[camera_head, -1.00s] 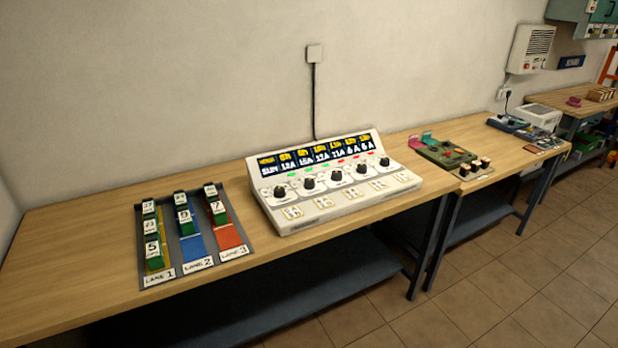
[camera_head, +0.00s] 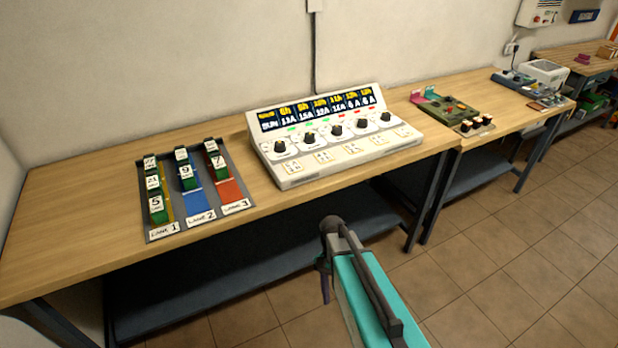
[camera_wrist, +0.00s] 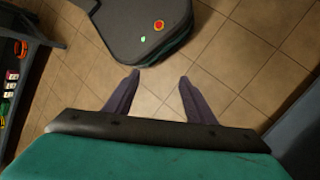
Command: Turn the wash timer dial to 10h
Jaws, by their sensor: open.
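A white sloped control panel (camera_head: 292,180) stands on the wooden bench in the head view. It has a row of several black dials, one of them the leftmost dial (camera_head: 279,146), under a dark display strip with yellow and white text. I cannot tell which dial, if any, is the wash timer, nor read its setting surely. My gripper (camera_wrist: 156,95) is open and empty, with its two dark fingers apart over the tiled floor in the wrist view. In the head view my arm is low in front of the bench, away from the panel.
A grey rack (camera_head: 213,216) with numbered blocks in three lanes sits left of the panel. A green board (camera_head: 447,112) with knobs lies right of it. A white wall unit (camera_head: 540,12) hangs at the upper right. Bare bench (camera_head: 75,225) lies at the left; tiled floor is clear in front.

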